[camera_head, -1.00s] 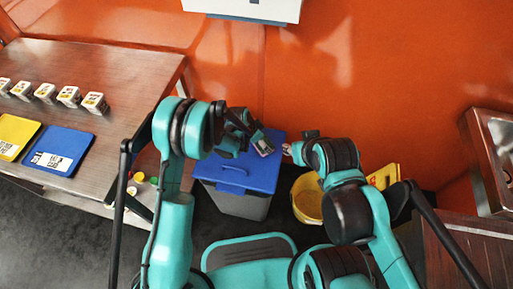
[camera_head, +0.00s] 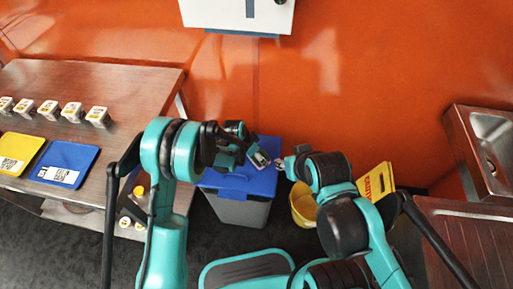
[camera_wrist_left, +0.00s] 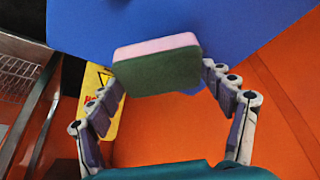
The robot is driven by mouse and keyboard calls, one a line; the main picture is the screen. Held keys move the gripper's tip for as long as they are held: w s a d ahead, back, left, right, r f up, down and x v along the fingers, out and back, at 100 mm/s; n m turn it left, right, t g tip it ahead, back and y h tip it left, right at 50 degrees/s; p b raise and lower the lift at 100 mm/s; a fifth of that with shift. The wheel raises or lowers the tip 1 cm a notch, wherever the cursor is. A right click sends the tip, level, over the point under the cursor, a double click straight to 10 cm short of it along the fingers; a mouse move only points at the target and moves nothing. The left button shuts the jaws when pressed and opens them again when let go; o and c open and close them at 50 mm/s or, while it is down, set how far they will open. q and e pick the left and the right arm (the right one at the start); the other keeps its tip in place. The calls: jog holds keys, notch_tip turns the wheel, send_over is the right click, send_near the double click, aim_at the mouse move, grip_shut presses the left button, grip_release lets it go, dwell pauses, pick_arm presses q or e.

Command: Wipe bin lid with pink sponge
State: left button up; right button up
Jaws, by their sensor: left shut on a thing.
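The sponge (camera_wrist_left: 158,68), pink on one face and dark green on the other, sits between the fingertips of my left gripper (camera_wrist_left: 160,75). In the head view the sponge (camera_head: 260,160) shows small at the end of my left gripper, over the back right part of the blue bin lid (camera_head: 233,183). The blue lid (camera_wrist_left: 95,22) fills the top of the left wrist view behind the sponge. I cannot tell whether sponge and lid touch. My right gripper (camera_head: 285,163) is just right of the lid; its fingers are too small to read.
A yellow bucket (camera_head: 303,205) and a yellow sign (camera_head: 377,181) stand right of the bin. A wooden table (camera_head: 120,85) with several small boxes, a yellow board (camera_head: 17,150) and a blue board (camera_head: 64,163) is at left. A metal sink (camera_head: 490,135) is at right. An orange wall closes the back.

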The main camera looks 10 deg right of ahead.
pick_arm(q)
jog(key=shift+r+p, duration=1)
jog(key=shift+r, duration=1.15)
